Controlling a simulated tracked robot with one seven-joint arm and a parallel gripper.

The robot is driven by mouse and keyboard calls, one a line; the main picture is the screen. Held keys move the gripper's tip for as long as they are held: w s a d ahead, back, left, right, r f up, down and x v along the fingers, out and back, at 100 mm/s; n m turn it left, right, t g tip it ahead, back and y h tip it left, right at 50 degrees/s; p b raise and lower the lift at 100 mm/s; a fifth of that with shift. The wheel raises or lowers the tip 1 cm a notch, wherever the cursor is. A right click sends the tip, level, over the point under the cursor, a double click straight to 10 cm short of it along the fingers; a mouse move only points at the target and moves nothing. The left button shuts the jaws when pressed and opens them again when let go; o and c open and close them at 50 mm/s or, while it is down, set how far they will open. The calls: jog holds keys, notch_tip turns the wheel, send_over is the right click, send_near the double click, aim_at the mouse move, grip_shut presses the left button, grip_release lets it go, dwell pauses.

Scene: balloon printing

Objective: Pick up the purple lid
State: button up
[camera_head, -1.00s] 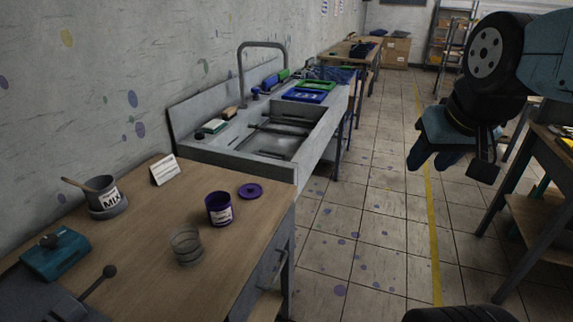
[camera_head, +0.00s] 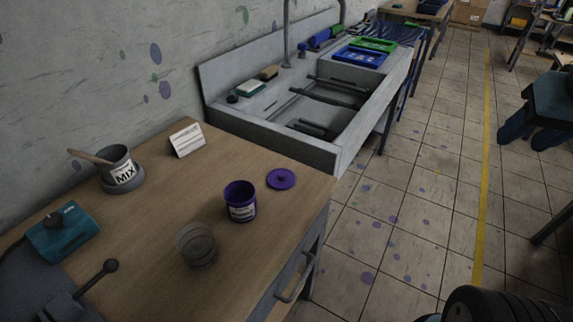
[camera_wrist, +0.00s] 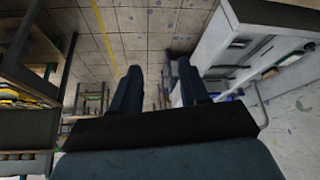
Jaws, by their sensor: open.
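The purple lid (camera_head: 281,179) lies flat on the wooden table (camera_head: 190,235), near its right edge, with its small knob up. The purple pot (camera_head: 240,202) stands open beside it, to the left and nearer to me. My gripper (camera_head: 532,133) is at the right edge of the head view, over the floor and far from the lid, partly cut off. In the wrist view my gripper (camera_wrist: 160,85) has its two fingers apart with nothing between them. The lid is not recognisable in the wrist view.
A clear glass (camera_head: 196,246) stands near the pot. A grey MIX mug (camera_head: 120,169), a white card (camera_head: 187,139) and a teal device (camera_head: 63,235) are further left. A sink (camera_head: 322,117) adjoins the table's back.

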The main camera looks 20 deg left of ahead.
jog(key=o, duration=0.3)
jog(key=shift+w+a, duration=0.4)
jog(key=o, duration=0.6)
jog(key=w+a+f+n, duration=0.1)
jog(key=w+a+f, duration=0.1)
jog(key=w+a, duration=0.4)
jog(key=shift+w+a+f+n+g, duration=0.2)
jog(key=shift+a+n+g, duration=0.1)
jog(key=shift+a, duration=0.05)
jog(key=shift+o, duration=0.5)
jog(key=w+a+f+n, duration=0.1)
jog(key=w+a+f, duration=0.1)
jog(key=a, duration=0.7)
jog(key=shift+w+a+f+y, duration=0.15)
jog(key=shift+w+f+y, duration=0.25)
jog(key=shift+f, duration=0.15)
jog(key=n+g+y, duration=0.1)
jog(key=n, duration=0.2)
send_near(281, 174)
jog(key=shift+x, duration=4.35)
